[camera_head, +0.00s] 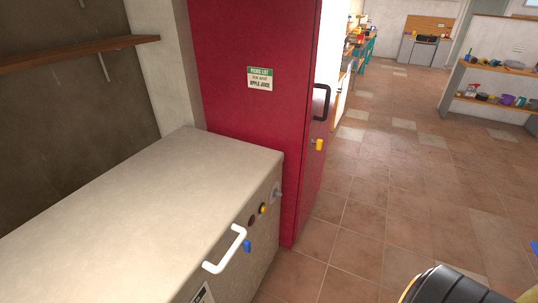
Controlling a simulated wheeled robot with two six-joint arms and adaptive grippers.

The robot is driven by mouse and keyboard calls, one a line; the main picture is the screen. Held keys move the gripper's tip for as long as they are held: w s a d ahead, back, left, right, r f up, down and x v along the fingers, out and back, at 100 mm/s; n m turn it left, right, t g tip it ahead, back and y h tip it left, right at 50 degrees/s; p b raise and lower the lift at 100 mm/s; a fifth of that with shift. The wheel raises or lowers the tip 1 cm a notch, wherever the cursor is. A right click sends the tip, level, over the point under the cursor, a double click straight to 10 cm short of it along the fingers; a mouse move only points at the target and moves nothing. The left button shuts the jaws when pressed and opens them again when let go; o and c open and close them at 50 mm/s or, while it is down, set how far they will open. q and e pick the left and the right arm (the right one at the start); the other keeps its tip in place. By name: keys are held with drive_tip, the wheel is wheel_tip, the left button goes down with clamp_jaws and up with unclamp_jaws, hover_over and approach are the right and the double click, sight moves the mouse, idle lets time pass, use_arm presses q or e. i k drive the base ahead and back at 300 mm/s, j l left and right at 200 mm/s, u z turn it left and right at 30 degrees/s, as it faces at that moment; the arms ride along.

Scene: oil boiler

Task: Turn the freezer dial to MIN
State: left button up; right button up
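A white chest freezer (130,205) stands at lower left, its flat lid shut. A white bar handle (226,250) is on its front edge. On the front face, which I see at a steep angle, are a grey knob (277,192), a small yellow and dark round part (262,208) and a blue part (247,245) by the handle. I cannot tell for sure which is the dial, and no MIN mark can be read. Neither gripper shows; a dark rounded part with yellow beside it at the bottom right looks like my own arm.
A tall red cabinet (240,130) with a black handle (321,102) and a note (260,79) stands just beyond the freezer. A wooden shelf (80,52) is on the left wall. Tiled floor (400,190) is open to the right; shelves (500,100) stand farther back.

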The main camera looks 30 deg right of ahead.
sight(276, 193)
drive_tip(key=z, duration=1.15)
drive_tip(key=u, duration=0.2)
drive_tip(key=i+l+u, duration=0.15)
drive_tip(key=l+u, duration=0.25)
drive_tip(key=i+l+u, duration=0.15)
drive_tip(key=l+u, duration=0.25)
drive_tip(key=i+l+u, duration=0.1)
drive_tip(key=l+u, duration=0.15)
drive_tip(key=u, duration=0.15)
